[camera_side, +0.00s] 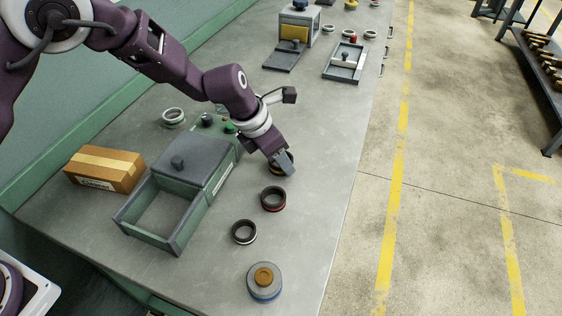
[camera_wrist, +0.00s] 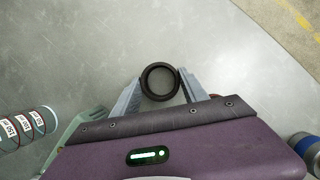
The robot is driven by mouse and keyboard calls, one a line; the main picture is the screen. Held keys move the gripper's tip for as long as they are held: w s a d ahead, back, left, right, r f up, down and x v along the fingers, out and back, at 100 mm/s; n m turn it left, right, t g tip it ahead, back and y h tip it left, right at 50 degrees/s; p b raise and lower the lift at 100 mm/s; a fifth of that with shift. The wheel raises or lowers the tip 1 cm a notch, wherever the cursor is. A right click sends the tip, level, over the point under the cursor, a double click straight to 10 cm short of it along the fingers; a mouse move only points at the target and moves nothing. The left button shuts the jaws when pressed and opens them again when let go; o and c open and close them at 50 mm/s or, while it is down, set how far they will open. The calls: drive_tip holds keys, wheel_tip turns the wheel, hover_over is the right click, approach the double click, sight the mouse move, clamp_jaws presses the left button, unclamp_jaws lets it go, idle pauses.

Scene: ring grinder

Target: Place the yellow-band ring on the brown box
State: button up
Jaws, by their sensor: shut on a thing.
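My gripper (camera_side: 284,163) is low over the grey bench, right of the green-and-grey machine. It is shut on a dark ring (camera_side: 274,168), mostly hidden by the fingers in the side view. In the wrist view the dark ring (camera_wrist: 160,98) sits between the two grey fingertips, its opening facing the camera. Its band colour is not clear in either view. The brown box (camera_side: 105,168), a closed carton with pale tape across its top, lies at the left of the bench, beyond the machine. It is well apart from my gripper.
The grinder (camera_side: 190,158) with its open tray (camera_side: 168,252) stands between gripper and box. A red-band ring (camera_side: 273,199), a white-band ring (camera_side: 244,232) and a round blue-grey container (camera_side: 264,283) stand nearer the front. A pale ring (camera_side: 173,118) lies behind the machine.

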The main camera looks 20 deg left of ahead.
wheel_tip(320, 180, up, 10)
drive_tip(key=shift+r, duration=0.1)
clamp_jaws()
drive_tip(key=shift+m+h, duration=0.3)
drive_tip(key=shift+m, duration=0.4)
drive_tip(key=a, duration=0.9)
drive_tip(key=a+r, duration=0.1)
drive_tip(key=a, duration=0.4)
drive_tip(key=s+a+r+m, duration=0.1)
drive_tip(key=s+a, duration=0.2)
drive_tip(key=a, duration=0.7)
wheel_tip(320, 180, up, 3)
drive_tip(key=m+g+h, duration=0.1)
drive_tip(key=m+g, duration=0.1)
drive_tip(key=m, duration=0.2)
hover_over(105, 162)
drive_tip(key=a, duration=0.1)
drive_tip(key=f, duration=1)
drive_tip(key=shift+s+a, duration=0.25)
drive_tip(key=shift+a, duration=0.05)
drive_tip(key=o, duration=1.5)
unclamp_jaws()
drive_tip(key=shift+f, duration=0.1)
drive_tip(key=shift+o, duration=0.2)
